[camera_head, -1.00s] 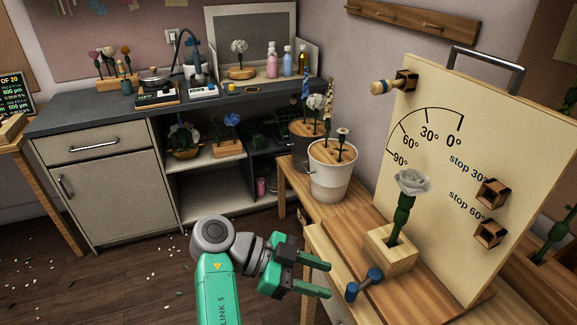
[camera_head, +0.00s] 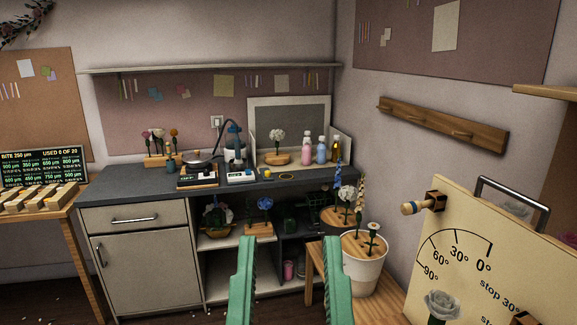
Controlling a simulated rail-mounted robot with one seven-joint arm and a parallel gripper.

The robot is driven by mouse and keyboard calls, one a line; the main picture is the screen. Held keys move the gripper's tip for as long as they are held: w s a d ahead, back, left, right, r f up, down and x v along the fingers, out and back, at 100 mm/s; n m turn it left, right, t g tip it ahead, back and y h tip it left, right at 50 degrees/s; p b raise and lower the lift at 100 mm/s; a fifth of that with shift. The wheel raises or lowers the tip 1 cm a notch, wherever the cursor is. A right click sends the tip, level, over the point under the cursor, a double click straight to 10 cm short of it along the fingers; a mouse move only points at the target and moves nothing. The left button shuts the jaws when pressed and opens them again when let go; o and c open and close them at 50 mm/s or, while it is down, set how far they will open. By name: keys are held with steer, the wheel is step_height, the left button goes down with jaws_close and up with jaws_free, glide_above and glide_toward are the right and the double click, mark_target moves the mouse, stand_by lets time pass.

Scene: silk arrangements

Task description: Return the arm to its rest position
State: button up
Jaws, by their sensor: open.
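My gripper (camera_head: 288,254) shows at the bottom middle, its two green fingers pointing up and wide apart. Nothing is between the fingers; the cabinet's open shelves show behind them. The rest of my arm is out of view below. The fingers appear clear of the cabinet (camera_head: 148,266) and of the white bucket (camera_head: 367,276) to their right.
A board with an angle scale (camera_head: 465,265) stands at the lower right, with a white rose (camera_head: 440,303) in front. The counter (camera_head: 130,184) holds flowers, bottles and devices. A wooden peg rail (camera_head: 440,125) is on the right wall. Open floor is at lower left.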

step_height(320, 180, up, 35)
steer(key=p, duration=3)
steer(key=shift+w+a+f, duration=0.2)
steer(key=shift+w, duration=0.05)
